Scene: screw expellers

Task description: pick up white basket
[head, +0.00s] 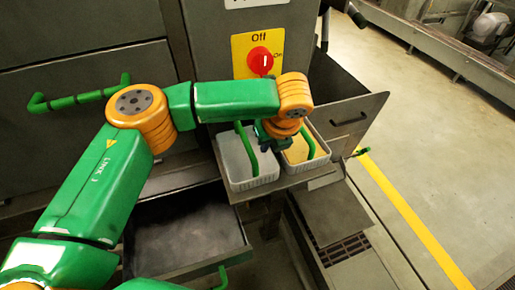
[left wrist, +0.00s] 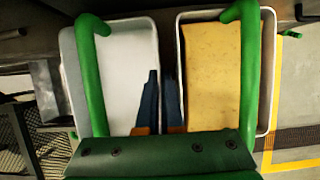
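Two white-walled baskets with green handles stand side by side on a small shelf. The left basket (head: 236,163) has white contents; it also shows in the left wrist view (left wrist: 68,60). The right basket (head: 318,155) holds something yellow and shows in the left wrist view (left wrist: 268,60). My left gripper (head: 277,143) is over the baskets, near the gap between them, pointing down. In the left wrist view its two dark fingers (left wrist: 161,80) stand slightly apart with nothing between them. They touch neither green handle as far as I can see. My right gripper is out of view.
A red rotary switch (head: 260,60) on a yellow plate is on the machine front above the baskets. An open drawer (head: 190,236) juts out below left. A green bar handle (head: 80,98) sticks out at left. Open floor (head: 440,170) with a yellow line lies to the right.

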